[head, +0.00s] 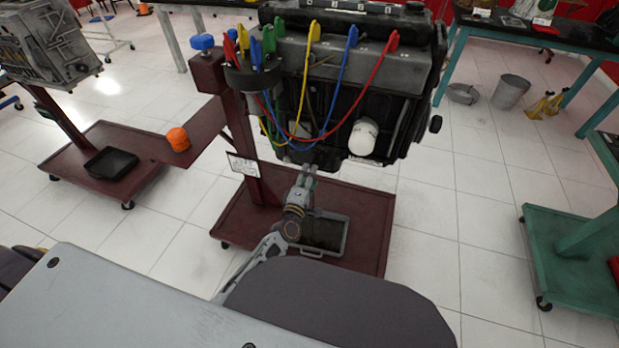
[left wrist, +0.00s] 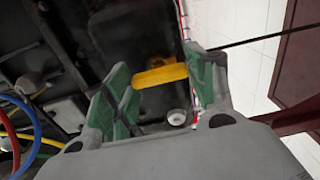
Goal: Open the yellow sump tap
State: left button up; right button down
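The yellow sump tap (left wrist: 160,75) shows in the left wrist view as a yellow lever against the dark underside of the engine. The engine (head: 350,80) hangs on a dark red stand in the head view; the tap is hidden there. My left gripper (head: 307,172) is below the engine, pointing up at its underside. In the left wrist view its green-padded fingers (left wrist: 157,80) are apart, with the tap lever showing between them near the tips. I cannot tell whether either finger touches it. A small white round part (left wrist: 177,117) is also between the fingers. My right gripper is not in view.
A dark tray (head: 325,232) sits on the stand's red base (head: 372,215) under my left gripper. Coloured cables (head: 300,100) and a white filter (head: 363,137) are on the engine's near side. A teal stand (head: 570,250) is at the right, with clear floor between.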

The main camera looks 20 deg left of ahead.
pick_arm(q)
jog(key=shift+o, duration=1.5)
jog(key=s, duration=1.2)
jog(key=shift+a, duration=0.2)
jog(key=shift+m, duration=0.3)
